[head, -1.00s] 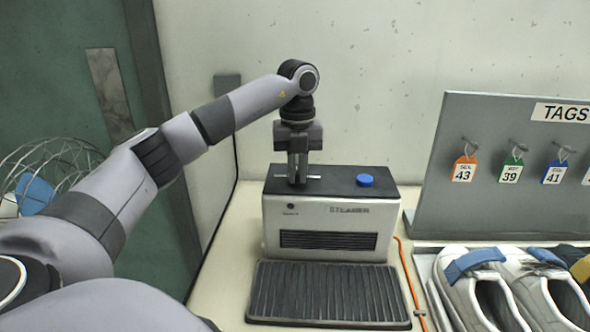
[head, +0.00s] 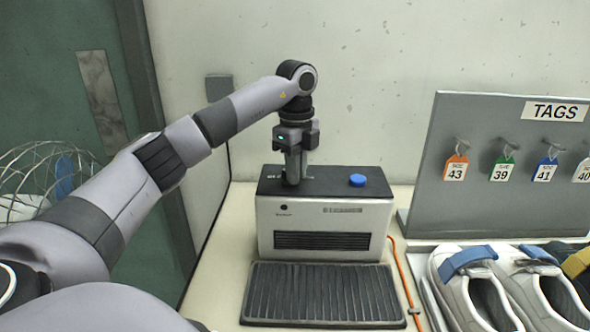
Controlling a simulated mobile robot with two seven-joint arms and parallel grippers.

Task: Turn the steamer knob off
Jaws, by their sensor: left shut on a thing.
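The steamer (head: 325,215) is a pale box with a black top and a dark front grille, standing at the back of the table. My left gripper (head: 293,180) points straight down onto the left part of its black top. It is shut on the steamer knob, which the fingers almost wholly hide; only a small light piece shows beside the fingertips. I cannot read the knob's setting. A round blue button (head: 357,180) sits on the steamer top to the right of the gripper, apart from it. My right gripper is not in view.
A black ribbed mat (head: 322,292) lies in front of the steamer. An orange cable (head: 403,273) runs along its right side. A grey tag board (head: 430,207) with hanging numbered tags (head: 502,167) and white shoes (head: 470,290) are at the right. A wire basket (head: 35,175) is at the left.

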